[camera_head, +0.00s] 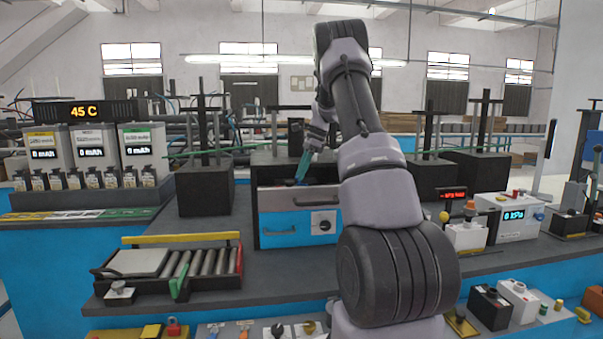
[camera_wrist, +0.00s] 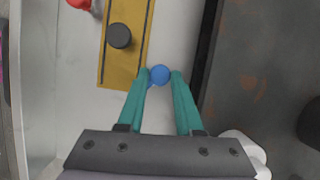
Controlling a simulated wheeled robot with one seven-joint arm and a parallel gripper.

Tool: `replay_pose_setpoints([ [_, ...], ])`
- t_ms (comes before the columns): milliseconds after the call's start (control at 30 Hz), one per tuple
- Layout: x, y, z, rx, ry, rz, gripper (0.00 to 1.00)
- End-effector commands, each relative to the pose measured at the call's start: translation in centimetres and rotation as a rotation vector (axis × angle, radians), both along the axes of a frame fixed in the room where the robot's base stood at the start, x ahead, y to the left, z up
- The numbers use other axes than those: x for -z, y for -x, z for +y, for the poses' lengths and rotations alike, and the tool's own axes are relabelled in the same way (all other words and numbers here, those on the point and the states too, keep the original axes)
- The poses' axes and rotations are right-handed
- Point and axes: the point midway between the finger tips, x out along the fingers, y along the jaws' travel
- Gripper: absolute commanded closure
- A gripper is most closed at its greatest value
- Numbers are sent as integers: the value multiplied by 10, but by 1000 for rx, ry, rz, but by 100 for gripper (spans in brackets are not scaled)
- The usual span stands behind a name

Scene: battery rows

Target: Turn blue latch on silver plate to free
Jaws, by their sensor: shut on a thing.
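The blue latch (camera_wrist: 160,75) shows as a small round blue knob in the wrist view, right between my gripper's two teal fingertips. My gripper (camera_wrist: 159,77) is shut on it, one finger on each side. The silver plate (camera_wrist: 70,100) is the pale grey flat surface under and left of the fingers. In the head view my gripper (camera_head: 304,168) points down at the top of a cabinet with a silver and blue front. The lower part of the latch and its turn angle cannot be made out.
A yellow strip (camera_wrist: 115,70) with a dark round knob (camera_wrist: 119,36) lies just left of the latch, with a red part (camera_wrist: 80,4) beyond it. A dark rusty surface (camera_wrist: 255,90) lies to the right. A roller tray (camera_head: 170,270) stands at the bench front.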

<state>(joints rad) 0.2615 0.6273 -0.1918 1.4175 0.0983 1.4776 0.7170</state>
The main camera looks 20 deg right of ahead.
Motion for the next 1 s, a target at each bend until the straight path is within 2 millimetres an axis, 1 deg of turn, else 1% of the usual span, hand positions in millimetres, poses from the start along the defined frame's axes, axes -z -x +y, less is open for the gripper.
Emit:
replay_pose_setpoints([
  [300, 0, -3, -1, -299, 0, 0, 100],
  [600, 0, -5, 0, -538, 1, 0, 100],
  [800, 0, -6, 0, -645, 2, 0, 100],
  [1000, 0, -7, 1, -703, 2, 0, 100],
])
